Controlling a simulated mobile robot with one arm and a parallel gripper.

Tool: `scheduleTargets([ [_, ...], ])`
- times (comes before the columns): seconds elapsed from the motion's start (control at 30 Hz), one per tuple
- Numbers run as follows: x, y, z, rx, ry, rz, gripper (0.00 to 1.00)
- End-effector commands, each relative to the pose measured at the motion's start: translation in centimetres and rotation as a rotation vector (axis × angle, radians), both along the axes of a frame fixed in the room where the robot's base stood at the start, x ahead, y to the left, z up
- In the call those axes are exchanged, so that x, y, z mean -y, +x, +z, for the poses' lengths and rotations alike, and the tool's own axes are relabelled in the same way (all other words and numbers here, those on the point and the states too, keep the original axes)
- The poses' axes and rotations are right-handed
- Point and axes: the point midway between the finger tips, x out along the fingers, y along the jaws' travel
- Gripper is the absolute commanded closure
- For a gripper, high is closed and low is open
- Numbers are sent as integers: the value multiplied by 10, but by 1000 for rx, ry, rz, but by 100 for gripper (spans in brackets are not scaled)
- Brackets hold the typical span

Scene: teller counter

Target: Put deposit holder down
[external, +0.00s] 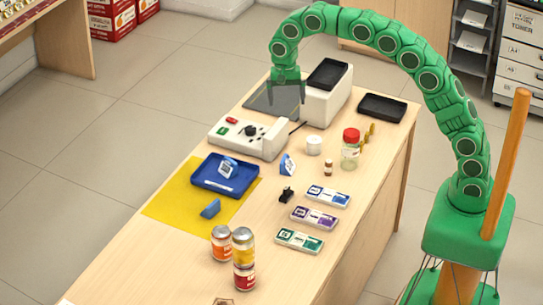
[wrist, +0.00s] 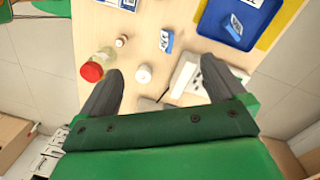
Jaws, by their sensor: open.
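Several small blue holders with white faces are on the counter, and I cannot tell which is the deposit holder. One holder (external: 228,167) is in the blue tray (external: 240,192) on the yellow mat (external: 160,208); it also shows in the wrist view (wrist: 233,27). Another holder (external: 287,165) stands right of the tray, also in the wrist view (wrist: 166,41). A third blue piece (external: 210,209) lies on the mat before the tray. My gripper (external: 287,102) is open and empty at the far end, above the dark plate by the white machine. Its spread fingers (wrist: 160,70) show nothing between them being held.
A white device with buttons (external: 228,132), a white machine (external: 322,105) and a black tray (external: 382,107) occupy the far end. A red-lidded jar (external: 350,150) and white pot (external: 313,145) stand nearby. Cans (external: 243,262) and flat labelled packs (external: 314,217) are nearer the front.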

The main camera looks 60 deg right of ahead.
Motion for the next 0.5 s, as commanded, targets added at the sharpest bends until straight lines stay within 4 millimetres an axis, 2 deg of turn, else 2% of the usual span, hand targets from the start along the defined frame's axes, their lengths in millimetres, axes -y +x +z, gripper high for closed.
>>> scheduleTargets([
  [0.13, 6, -32, 15, -3, 6, 81, 3],
  [0.5, 18, -118, 39, -18, 20, 288, 3],
])
